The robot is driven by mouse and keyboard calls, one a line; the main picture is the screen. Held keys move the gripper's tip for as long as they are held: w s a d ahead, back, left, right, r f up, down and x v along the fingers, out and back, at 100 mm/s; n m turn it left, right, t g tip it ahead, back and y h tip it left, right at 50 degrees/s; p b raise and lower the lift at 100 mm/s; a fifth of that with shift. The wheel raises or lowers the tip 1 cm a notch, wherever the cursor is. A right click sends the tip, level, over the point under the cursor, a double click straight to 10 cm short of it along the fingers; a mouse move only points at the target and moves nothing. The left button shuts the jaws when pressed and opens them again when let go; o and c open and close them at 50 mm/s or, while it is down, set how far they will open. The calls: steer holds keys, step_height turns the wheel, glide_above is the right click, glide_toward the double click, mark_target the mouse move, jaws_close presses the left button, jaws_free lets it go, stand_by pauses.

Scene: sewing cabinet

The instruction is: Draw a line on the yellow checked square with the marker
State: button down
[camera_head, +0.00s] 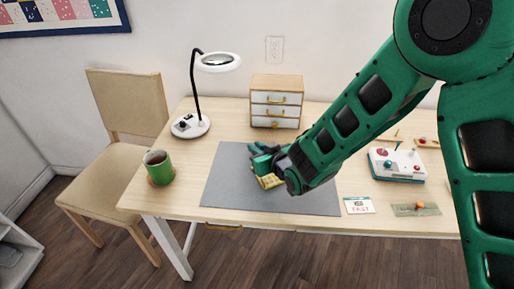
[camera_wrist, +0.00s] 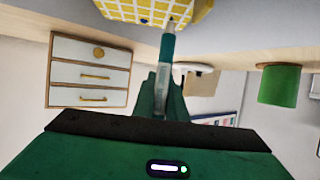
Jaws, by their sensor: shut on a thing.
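The yellow checked square (camera_head: 269,182) lies on the grey mat (camera_head: 225,180), partly covered by my arm in the head view. It shows large at the top of the wrist view (camera_wrist: 140,10), which is upside down. My gripper (camera_head: 262,160) is just above the square, shut on the teal marker (camera_wrist: 167,48). In the wrist view the fingers (camera_wrist: 163,85) clasp the marker's body, and its tip points at the square's edge area. I cannot tell whether the tip touches the cloth. No drawn line is discernible on the visible part of the square.
A small drawer cabinet (camera_head: 275,101) stands at the back.

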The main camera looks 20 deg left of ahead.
steer(key=shift+f, duration=0.15)
stand_by(0.5)
steer(key=shift+w+d, duration=2.4)
steer(key=shift+d, duration=0.15)
stand_by(4.1)
steer(key=shift+r, duration=0.25)
stand_by(0.5)
